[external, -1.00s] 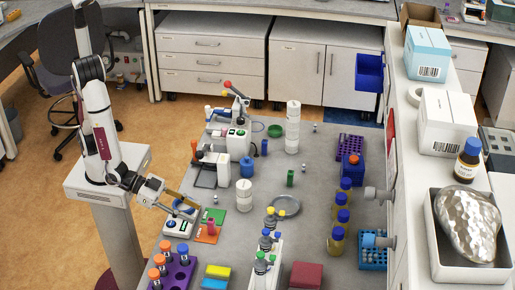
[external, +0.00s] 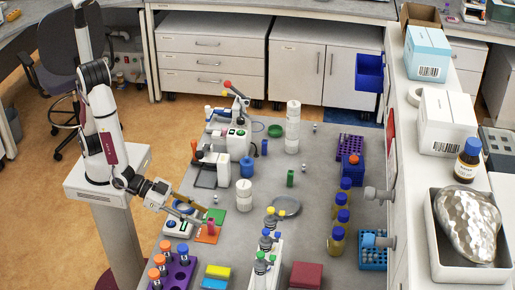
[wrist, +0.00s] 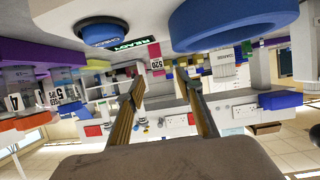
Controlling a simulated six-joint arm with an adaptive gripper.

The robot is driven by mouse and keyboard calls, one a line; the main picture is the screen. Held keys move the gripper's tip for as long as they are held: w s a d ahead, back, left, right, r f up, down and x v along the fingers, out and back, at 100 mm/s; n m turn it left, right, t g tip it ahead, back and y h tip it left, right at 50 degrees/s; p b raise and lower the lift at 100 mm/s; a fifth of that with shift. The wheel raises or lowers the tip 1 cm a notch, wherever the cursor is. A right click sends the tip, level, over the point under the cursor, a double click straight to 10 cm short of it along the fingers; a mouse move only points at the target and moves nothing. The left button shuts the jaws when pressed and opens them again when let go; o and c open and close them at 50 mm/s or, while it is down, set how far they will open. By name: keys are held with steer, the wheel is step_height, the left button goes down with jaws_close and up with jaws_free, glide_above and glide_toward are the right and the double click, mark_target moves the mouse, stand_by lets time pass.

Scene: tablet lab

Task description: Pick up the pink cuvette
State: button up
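The pink cuvette (external: 211,224) stands on an orange card (external: 204,239) at the left side of the bench in the external view. In the wrist view a pink piece (wrist: 155,50) with a 520 label beside it shows beyond the fingertips, and appears to be the cuvette. My gripper (external: 204,217) is just left of the cuvette in the external view, with its fingers pointing toward it. In the wrist view my gripper (wrist: 166,88) has its two fingers well apart, with nothing held between them. Whether a finger touches the cuvette is unclear.
A green card (external: 216,215) lies behind the orange one. A white device (external: 176,229) with a blue top stands close left of the cuvette. A purple rack (external: 181,272) with orange- and blue-capped tubes is in front. A white cylinder (external: 244,194) stands to the right.

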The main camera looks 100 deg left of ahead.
mark_target(211, 219)
steer(key=shift+w, duration=0.1)
steer(key=shift+x, duration=2.5)
steer(key=shift+r, duration=0.1)
steer(key=shift+c, duration=0.3)
jaws_close()
